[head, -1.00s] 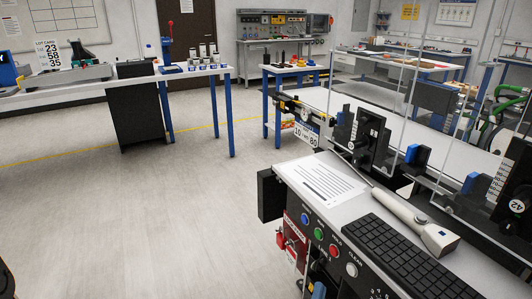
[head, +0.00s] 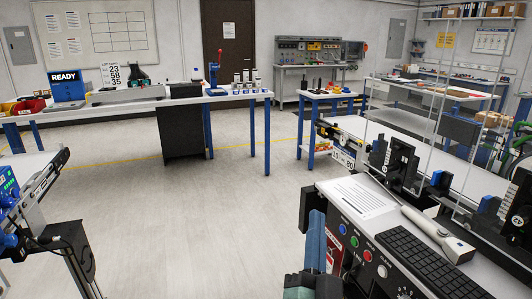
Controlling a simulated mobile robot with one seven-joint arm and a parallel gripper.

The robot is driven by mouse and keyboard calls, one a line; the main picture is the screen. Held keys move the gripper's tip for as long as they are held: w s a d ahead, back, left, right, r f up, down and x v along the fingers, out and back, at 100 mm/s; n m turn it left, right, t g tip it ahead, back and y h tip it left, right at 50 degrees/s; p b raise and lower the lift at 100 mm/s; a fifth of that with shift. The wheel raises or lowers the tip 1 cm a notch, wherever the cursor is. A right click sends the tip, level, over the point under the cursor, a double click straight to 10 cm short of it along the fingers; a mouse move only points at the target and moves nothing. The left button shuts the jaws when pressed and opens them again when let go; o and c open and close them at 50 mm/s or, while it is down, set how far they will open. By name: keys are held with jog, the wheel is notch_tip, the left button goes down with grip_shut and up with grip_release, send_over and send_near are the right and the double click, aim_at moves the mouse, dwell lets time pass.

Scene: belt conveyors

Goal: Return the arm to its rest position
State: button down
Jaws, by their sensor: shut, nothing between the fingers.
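A narrow blue shape with a dark teal block below it rises from the bottom edge, just right of centre, and I take it for my gripper (head: 315,228). Its fingers look together, with nothing seen between them. It stands in front of the left side of the control console (head: 386,218) and partly covers the red box there. Whether it touches the console cannot be told. The rest of my arm is out of the picture or cannot be made out.
The console carries a sheet, a handheld scanner (head: 437,233) and a keyboard (head: 428,258). A white conveyor (head: 450,178) runs behind it. Another machine (head: 28,205) stands at the left edge. A long bench (head: 120,106) stands behind. The floor (head: 190,215) between is clear.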

jog(key=s+a+r+n+t+y+p, duration=0.1)
jog(key=s+a+r+n+p, duration=0.1)
jog(key=r, duration=0.7)
jog(key=s+a+r+n+t+y+p, duration=0.1)
jog(key=a+r+n+y+p, duration=0.15)
jog(key=r, duration=0.65)
jog(key=s+a+r+n+y+p, duration=0.1)
jog(key=s+a+r+n, duration=0.15)
jog(key=r, duration=0.65)
jog(key=s+r+n+t+p, duration=0.1)
jog(key=s+r+p, duration=0.1)
jog(key=s+r, duration=0.3)
jog(key=s+a+r+n+t+p, duration=0.1)
jog(key=s+r, duration=0.4)
jog(key=r, duration=0.6)
jog(key=shift+n+h+p, duration=0.3)
jog(key=shift+h+p, duration=0.15)
jog(key=shift+p, duration=0.45)
